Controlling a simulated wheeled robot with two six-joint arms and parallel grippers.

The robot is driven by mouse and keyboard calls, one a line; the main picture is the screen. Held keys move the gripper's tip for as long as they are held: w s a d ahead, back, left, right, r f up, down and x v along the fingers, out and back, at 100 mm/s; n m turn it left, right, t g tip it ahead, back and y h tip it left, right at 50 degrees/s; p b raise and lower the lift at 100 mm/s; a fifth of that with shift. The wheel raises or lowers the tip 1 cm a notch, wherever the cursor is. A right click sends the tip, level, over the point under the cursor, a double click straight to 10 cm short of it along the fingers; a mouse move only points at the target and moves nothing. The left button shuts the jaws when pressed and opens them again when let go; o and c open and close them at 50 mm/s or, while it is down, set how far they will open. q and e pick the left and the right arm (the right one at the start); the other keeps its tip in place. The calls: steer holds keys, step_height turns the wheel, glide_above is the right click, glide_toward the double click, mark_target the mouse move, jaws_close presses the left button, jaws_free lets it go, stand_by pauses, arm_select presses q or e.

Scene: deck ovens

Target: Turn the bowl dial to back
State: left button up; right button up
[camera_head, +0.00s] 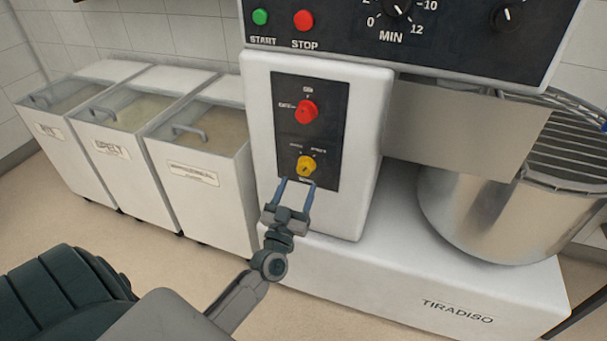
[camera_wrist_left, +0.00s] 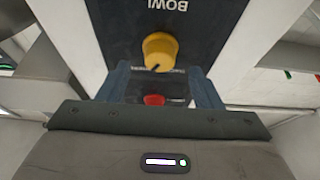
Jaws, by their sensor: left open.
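The yellow bowl dial (camera_head: 305,166) sits low on the black panel (camera_head: 325,134) of the white mixer column. It also shows in the left wrist view (camera_wrist_left: 160,48), with a dark pointer mark on its lower edge near small lettering too blurred to read. The word BOWL shows upside down at the top of that view. My left gripper (camera_head: 296,182) is open and empty. Its two fingers stand just below the dial in the head view, and the dial is not between them as far as I can tell. My right gripper is not in view.
A red dial (camera_head: 306,111) sits above the yellow one on the same panel. Green START (camera_head: 260,17) and red STOP (camera_head: 303,20) buttons are above. A steel mixer bowl (camera_head: 470,215) stands right, and ingredient bins (camera_head: 198,175) stand left. Floor shows in front of the bins.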

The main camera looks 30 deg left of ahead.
mark_target(305, 173)
arm_select(q)
steer(key=x, duration=0.5)
